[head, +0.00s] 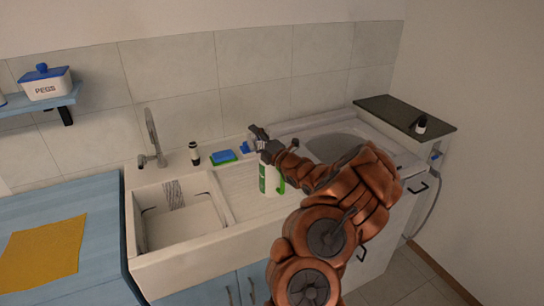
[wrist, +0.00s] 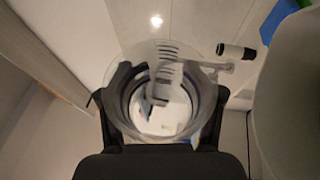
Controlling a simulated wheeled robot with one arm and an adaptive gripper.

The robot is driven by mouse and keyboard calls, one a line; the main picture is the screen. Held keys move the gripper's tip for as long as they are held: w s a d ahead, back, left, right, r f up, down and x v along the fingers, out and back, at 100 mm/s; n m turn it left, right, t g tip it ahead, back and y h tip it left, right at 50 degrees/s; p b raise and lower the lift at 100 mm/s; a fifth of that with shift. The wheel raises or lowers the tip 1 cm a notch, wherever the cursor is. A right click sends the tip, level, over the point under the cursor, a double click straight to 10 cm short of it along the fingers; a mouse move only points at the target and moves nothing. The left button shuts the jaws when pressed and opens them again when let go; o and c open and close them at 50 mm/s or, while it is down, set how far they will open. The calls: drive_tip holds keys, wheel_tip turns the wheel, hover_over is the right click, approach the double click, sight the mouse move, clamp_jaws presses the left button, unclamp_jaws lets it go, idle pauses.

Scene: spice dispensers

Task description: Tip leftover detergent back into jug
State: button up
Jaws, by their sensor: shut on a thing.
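A white jug with green parts (head: 268,180) stands upright on the ribbed drainboard right of the sink. My gripper (head: 257,134) is just above and behind the jug's top in the head view. In the wrist view my dark fingers (wrist: 166,95) are shut on a clear round cup (wrist: 150,48), one finger on each side. The cup is barely visible in the head view. I cannot tell how much liquid is in it. My arm covers part of the jug's right side.
The sink (head: 143,222) with its tap (head: 153,138) lies left. A small dark bottle (head: 194,153) and a blue-green sponge (head: 222,156) stand behind the drainboard. A small blue item (head: 245,147) is beside my gripper. A large pale surface (wrist: 290,95) fills the wrist view's right side.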

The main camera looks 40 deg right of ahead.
drive_tip(key=shift+w+a+f+n+g+b, duration=0.1)
drive_tip(key=shift+a+f+n+g+b, duration=0.15)
drive_tip(key=shift+n+b, duration=0.65)
drive_tip(key=shift+a+f+n+g+b, duration=0.15)
drive_tip(key=shift+f+n+b, duration=0.15)
drive_tip(key=shift+b, duration=1.2)
drive_tip(key=shift+r, duration=0.2)
drive_tip(key=shift+w+a+f+b, duration=0.1)
drive_tip(key=shift+b, duration=0.2)
drive_tip(key=b, duration=0.1)
drive_tip(key=a+n+b, duration=0.1)
drive_tip(key=b, duration=0.1)
drive_tip(key=shift+w+f+g+y, duration=0.15)
drive_tip(key=shift+f+g+y, duration=0.1)
drive_tip(key=shift+g+y, duration=0.05)
drive_tip(key=shift+n+b, duration=0.3)
drive_tip(key=shift+b, duration=0.05)
